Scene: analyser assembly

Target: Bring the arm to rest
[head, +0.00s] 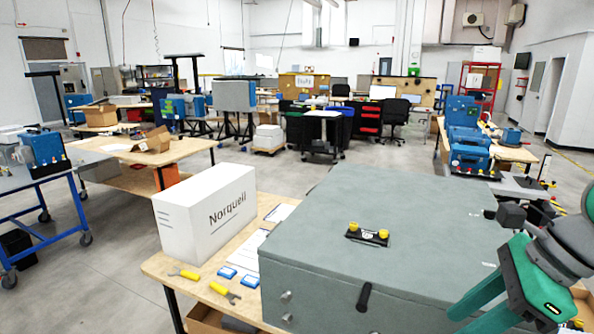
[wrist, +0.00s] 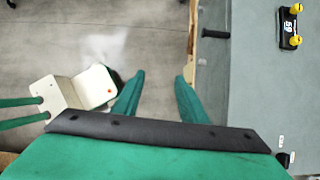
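My gripper (wrist: 159,77) has two green fingers that stand apart with nothing between them in the wrist view. Bare floor shows through the gap. In the head view my gripper (head: 458,318) is at the lower right, in front of the right part of the grey analyser case (head: 330,215). The case also fills the right side of the wrist view (wrist: 245,110). A small black module with two yellow knobs (head: 367,235) lies on top of the case, apart from my gripper. It also shows at the upper right of the wrist view (wrist: 289,28).
The wooden bench (head: 160,268) carries a white Norqueil box (head: 205,212), yellow tools (head: 224,291) and blue pieces (head: 227,272). A black handle (head: 363,297) sticks out of the case front. A pale plate with green rods (wrist: 80,90) lies left of my fingers in the wrist view.

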